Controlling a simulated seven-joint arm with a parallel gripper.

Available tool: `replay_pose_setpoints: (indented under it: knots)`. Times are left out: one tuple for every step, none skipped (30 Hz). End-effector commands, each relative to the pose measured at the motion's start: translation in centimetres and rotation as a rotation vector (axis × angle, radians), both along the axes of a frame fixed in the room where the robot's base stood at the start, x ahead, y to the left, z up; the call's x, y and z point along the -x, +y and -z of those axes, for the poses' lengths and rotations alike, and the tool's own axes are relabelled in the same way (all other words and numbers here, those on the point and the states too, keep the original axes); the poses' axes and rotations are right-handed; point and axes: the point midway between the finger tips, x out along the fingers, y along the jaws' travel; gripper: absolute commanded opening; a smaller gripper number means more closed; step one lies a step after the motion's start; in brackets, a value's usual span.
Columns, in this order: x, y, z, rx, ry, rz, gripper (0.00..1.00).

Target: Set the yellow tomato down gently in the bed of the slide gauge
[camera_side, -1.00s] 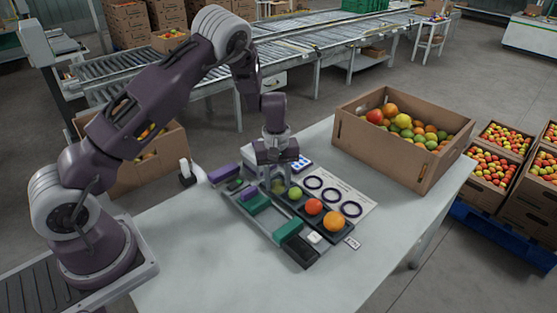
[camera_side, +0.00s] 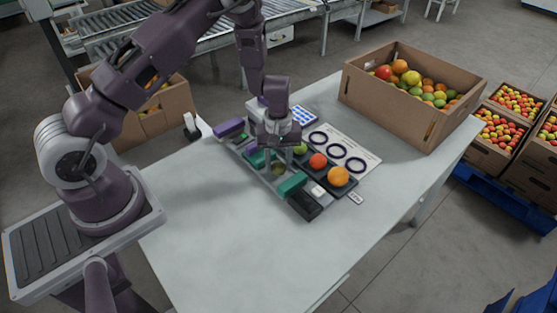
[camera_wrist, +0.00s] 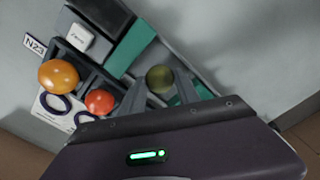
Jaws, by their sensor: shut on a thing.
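The yellow tomato (camera_side: 279,169) looks dull olive-yellow. It also shows in the wrist view (camera_wrist: 159,79), between my fingers. My gripper (camera_side: 278,167) points down and is shut on it, over the grey bed of the slide gauge (camera_side: 317,190). The tomato sits between the gauge's two green jaws (camera_side: 292,184), low at the bed. I cannot tell whether it touches the bed. My fingers hide part of the tomato and the farther jaw.
Beside the gauge, a dark tray holds a green tomato (camera_side: 300,148), a red one (camera_side: 318,161) and an orange one (camera_side: 338,176). A white card with dark rings (camera_side: 357,165) lies beyond. A cardboard box of tomatoes (camera_side: 395,108) stands behind. The table front is clear.

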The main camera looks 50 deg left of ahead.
Motion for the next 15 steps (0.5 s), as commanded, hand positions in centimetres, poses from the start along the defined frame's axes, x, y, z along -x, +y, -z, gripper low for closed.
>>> replay_pose_setpoints:
  knots:
    - [-0.01, 0.01, -0.01, 0.0, 0.0, 0.0, 0.19]
    - [-0.01, 0.01, -0.01, 0.0, 0.0, 0.0, 0.19]
    - [-0.01, 0.01, -0.02, 0.0, 0.0, 0.0, 0.19]
    - [-0.01, 0.01, -0.02, 0.0, 0.0, 0.0, 0.19]
    - [-0.01, 0.02, -0.02, 0.0, 0.0, 0.0, 0.19]
    - [-0.01, 0.01, -0.01, 0.0, 0.0, 0.0, 0.19]
    - [-0.01, 0.02, 0.01, 0.0, 0.0, 0.0, 0.19]
    - [-0.01, 0.02, 0.03, 0.0, 0.0, 0.0, 0.19]
    - [-0.01, 0.01, 0.07, 0.0, 0.0, 0.0, 0.19]
    - [-0.01, 0.02, 0.1, 0.0, 0.0, 0.0, 0.19]
    - [0.0, 0.02, 0.14, 0.0, 0.0, 0.0, 0.19]
    - [0.0, 0.02, 0.2, 0.0, 0.0, 0.0, 0.19]
    - [0.0, 0.02, 0.25, 0.0, 0.0, -0.001, 0.19]
    - [0.0, 0.02, 0.29, 0.0, 0.0, -0.001, 0.19]
    - [0.0, 0.02, 0.35, 0.0, 0.0, -0.001, 0.19]
